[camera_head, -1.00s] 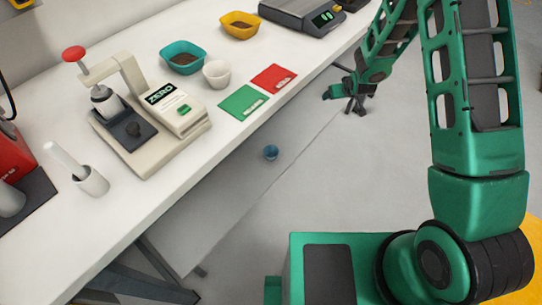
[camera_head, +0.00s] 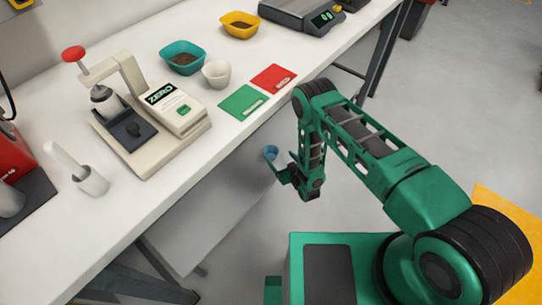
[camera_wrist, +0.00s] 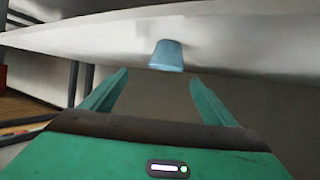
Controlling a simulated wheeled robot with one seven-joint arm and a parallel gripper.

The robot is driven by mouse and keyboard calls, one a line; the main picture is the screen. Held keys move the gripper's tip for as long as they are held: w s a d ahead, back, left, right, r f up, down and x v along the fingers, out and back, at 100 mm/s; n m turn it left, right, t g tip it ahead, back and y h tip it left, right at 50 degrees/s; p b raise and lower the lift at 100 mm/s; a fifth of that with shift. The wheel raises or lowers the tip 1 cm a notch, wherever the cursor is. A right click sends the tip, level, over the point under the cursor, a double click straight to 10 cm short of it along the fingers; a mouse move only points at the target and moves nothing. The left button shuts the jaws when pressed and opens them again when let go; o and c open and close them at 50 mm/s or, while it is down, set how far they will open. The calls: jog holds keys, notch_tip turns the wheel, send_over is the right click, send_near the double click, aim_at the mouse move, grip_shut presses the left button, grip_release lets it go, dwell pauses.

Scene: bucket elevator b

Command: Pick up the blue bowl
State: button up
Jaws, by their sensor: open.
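A small blue bowl (camera_head: 270,152) is low down beside the white table, below its top, in the head view. In the wrist view the blue bowl (camera_wrist: 167,56) is ahead of my gripper (camera_wrist: 158,78), roughly between the two green fingers and beyond their tips. My gripper (camera_head: 284,174) is open and empty, just below and right of the bowl in the head view. The fingers do not seem to touch the bowl. What the bowl rests on is hard to tell.
The white table (camera_head: 40,235) holds a teal bowl (camera_head: 183,55) with brown contents, a yellow bowl (camera_head: 239,24), a white cup (camera_head: 216,73), green and red cards, and a press device (camera_head: 175,112). Grey floor (camera_head: 440,110) is open on the right.

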aim_at(268, 150)
jog(key=shift+s+a+f, duration=0.15)
jog(key=shift+s+f, duration=0.25)
jog(key=shift+s, duration=0.05)
jog(key=shift+a+f, duration=0.1)
jog(key=shift+f, duration=0.1)
jog(key=x, duration=1)
jog(key=shift+w+a, duration=0.1)
jog(key=shift+a, duration=0.25)
jog(key=shift+c, duration=0.6)
jog(key=c, duration=1)
